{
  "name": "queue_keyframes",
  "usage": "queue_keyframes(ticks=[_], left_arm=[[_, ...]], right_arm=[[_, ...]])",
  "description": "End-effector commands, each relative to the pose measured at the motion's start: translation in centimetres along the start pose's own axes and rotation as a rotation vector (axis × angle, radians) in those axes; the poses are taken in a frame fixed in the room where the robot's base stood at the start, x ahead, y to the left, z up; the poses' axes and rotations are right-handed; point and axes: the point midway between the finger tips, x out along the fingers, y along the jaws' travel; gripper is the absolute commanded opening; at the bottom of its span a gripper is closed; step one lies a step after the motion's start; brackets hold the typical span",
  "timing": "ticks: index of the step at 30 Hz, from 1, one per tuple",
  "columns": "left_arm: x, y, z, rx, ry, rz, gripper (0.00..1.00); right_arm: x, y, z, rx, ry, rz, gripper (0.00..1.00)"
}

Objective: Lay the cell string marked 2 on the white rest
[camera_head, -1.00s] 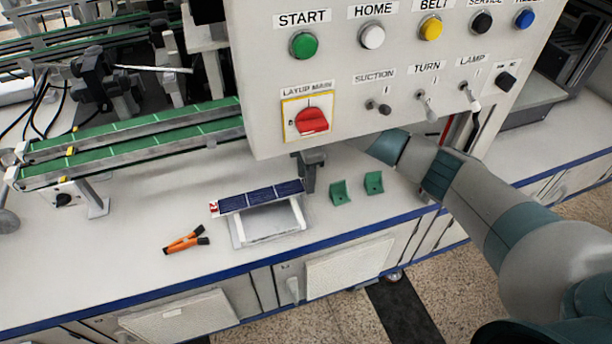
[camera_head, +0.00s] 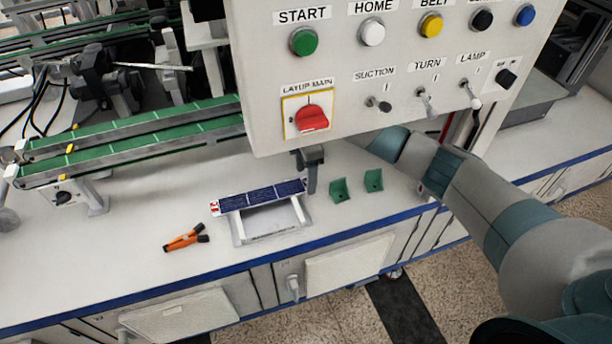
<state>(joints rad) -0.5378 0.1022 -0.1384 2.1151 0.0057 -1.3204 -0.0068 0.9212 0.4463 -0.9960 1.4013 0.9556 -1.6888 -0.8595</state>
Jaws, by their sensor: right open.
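The cell string marked 2 (camera_head: 262,197), a dark blue strip with a red-and-white tag at its left end, lies along the far side of the white rest (camera_head: 272,238). The rest is a pale frame standing on the bench. My right gripper (camera_head: 311,186) points down at the right end of the string, open. Its upper part and wrist are hidden behind the control panel. I cannot tell whether a finger touches the string. My left gripper is not in view.
Two green brackets (camera_head: 340,190) stand right of the rest. Orange-handled pliers (camera_head: 186,238) lie to its left. Green belts (camera_head: 130,133) run at the left. The front-left bench top is clear.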

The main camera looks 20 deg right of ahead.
Motion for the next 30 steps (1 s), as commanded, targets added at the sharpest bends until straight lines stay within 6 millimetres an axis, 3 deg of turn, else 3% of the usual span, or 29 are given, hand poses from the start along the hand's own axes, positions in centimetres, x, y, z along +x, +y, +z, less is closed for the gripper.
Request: queue_keyframes(ticks=[3, 15, 30], left_arm=[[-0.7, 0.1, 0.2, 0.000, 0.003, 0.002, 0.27], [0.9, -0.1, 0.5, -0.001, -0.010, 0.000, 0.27], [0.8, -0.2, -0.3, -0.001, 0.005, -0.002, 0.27]], right_arm=[[-1.7, 0.1, 0.0, 0.001, 0.001, 0.002, 0.60], [-6.9, 0.1, 0.0, 0.002, 0.000, 0.001, 0.60], [-7.4, 0.0, 0.0, 0.001, -0.001, -0.001, 0.60]])
